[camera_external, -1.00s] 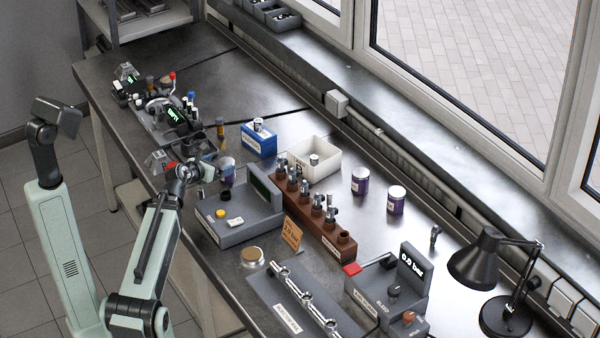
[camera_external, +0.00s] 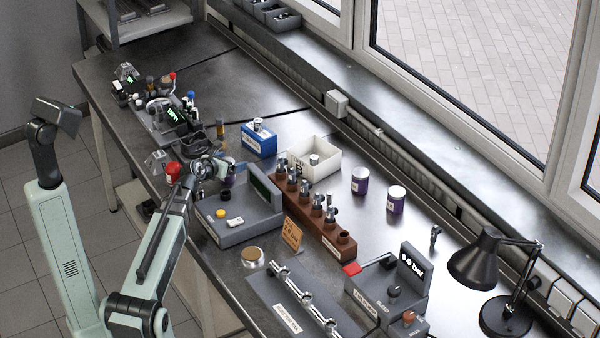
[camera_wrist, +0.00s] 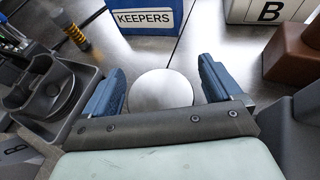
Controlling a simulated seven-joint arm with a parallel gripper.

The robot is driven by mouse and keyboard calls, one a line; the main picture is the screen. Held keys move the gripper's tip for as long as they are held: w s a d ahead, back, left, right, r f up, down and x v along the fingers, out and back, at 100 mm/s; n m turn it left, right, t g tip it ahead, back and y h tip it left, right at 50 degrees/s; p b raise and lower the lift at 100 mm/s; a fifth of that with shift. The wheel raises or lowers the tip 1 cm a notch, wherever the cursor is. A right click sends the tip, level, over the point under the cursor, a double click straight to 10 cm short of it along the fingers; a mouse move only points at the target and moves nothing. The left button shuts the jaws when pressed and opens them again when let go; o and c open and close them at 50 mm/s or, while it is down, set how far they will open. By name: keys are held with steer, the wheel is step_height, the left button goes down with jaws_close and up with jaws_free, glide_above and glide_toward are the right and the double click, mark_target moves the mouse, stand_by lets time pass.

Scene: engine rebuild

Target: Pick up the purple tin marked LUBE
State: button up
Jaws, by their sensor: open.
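Between my gripper's open blue fingers (camera_wrist: 162,78), the wrist view shows a round white lid (camera_wrist: 161,90) from above, with a small gap to the fingers. In the external view my gripper (camera_external: 221,166) is low over the bench, around a tin whose purple side (camera_external: 229,179) is mostly hidden. Its label does not show. Two more purple tins with white lids stand apart at the right, one nearer the crate (camera_external: 360,182) and one further right (camera_external: 396,202). Their labels are too small to read.
A grey console (camera_external: 240,220) stands close by my gripper. The blue KEEPERS box (camera_wrist: 146,18) and white box B (camera_wrist: 268,10) stand beyond it. A brown block (camera_wrist: 292,58) with several injectors is to the right. A grey holder (camera_wrist: 48,95) is at the left.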

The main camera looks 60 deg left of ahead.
steer(key=c, duration=1.3)
steer(key=shift+r, duration=0.15)
